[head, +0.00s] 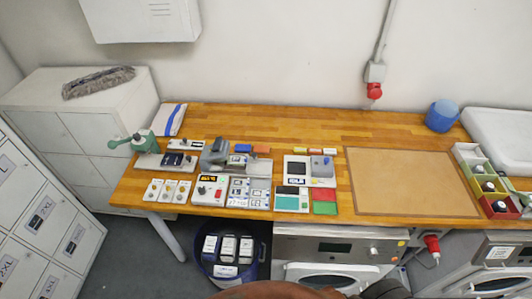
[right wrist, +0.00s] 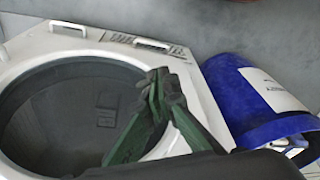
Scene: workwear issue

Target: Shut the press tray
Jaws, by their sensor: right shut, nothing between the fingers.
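A grey press-like machine (head: 215,155) stands on the wooden bench among small devices. A green hand-lever machine (head: 143,143) stands at the bench's left end. I cannot tell which of them carries the press tray, nor how far any tray is out. My right gripper (right wrist: 160,82) shows in the right wrist view, its green-and-black fingers together and empty. It is in front of a white appliance with a round dark door (right wrist: 75,105), well away from the bench-top machines. My left gripper is not in view.
A blue bin (right wrist: 265,95) is right of the gripper; the bin under the bench (head: 232,245) holds labelled packs. A white appliance (head: 340,245) stands under the bench. Several small devices crowd the bench's left half. A brown mat (head: 410,182) lies clear.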

